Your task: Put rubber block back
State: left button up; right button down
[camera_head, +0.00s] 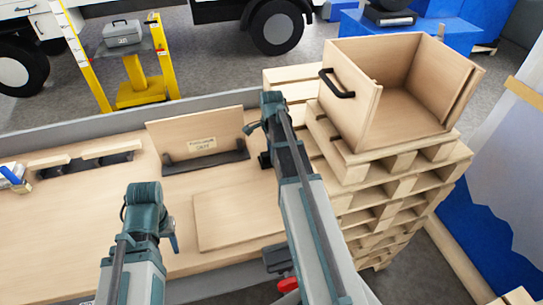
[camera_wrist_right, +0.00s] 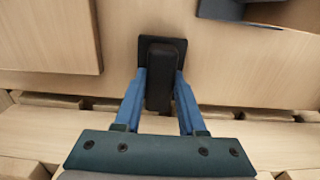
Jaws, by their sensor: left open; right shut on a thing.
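The black rubber block (camera_wrist_right: 166,78) is between the two blue fingers of my right gripper (camera_wrist_right: 161,76), which is shut on it. A flat dark square plate (camera_wrist_right: 147,46) lies on the wood just beyond and around the block's far end. I cannot tell whether the block touches it. In the head view my right gripper (camera_head: 263,127) is at the table's right end, with a dark piece (camera_head: 264,160) showing below it; I cannot tell if that is block or plate. My left gripper (camera_head: 148,222) is open and empty over the table, its fingertips partly hidden.
A wooden board (camera_head: 225,215) lies on the table, with a dark rack and upright labelled panel (camera_head: 195,128) behind it. Another rack (camera_head: 85,160) is at the left. Stacked pallets (camera_head: 375,190) with an open wooden crate (camera_head: 365,110) stand close on the right.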

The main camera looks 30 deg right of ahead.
pick_arm(q)
jog(key=shift+f, duration=0.1)
pick_arm(e)
jog(key=shift+f, duration=0.1)
jog(key=shift+c, duration=2.4)
grip_release()
pick_arm(q)
notch_tip(320, 180, up, 12)
jog(key=p, duration=1.2)
pick_arm(e)
notch_tip(320, 180, up, 12)
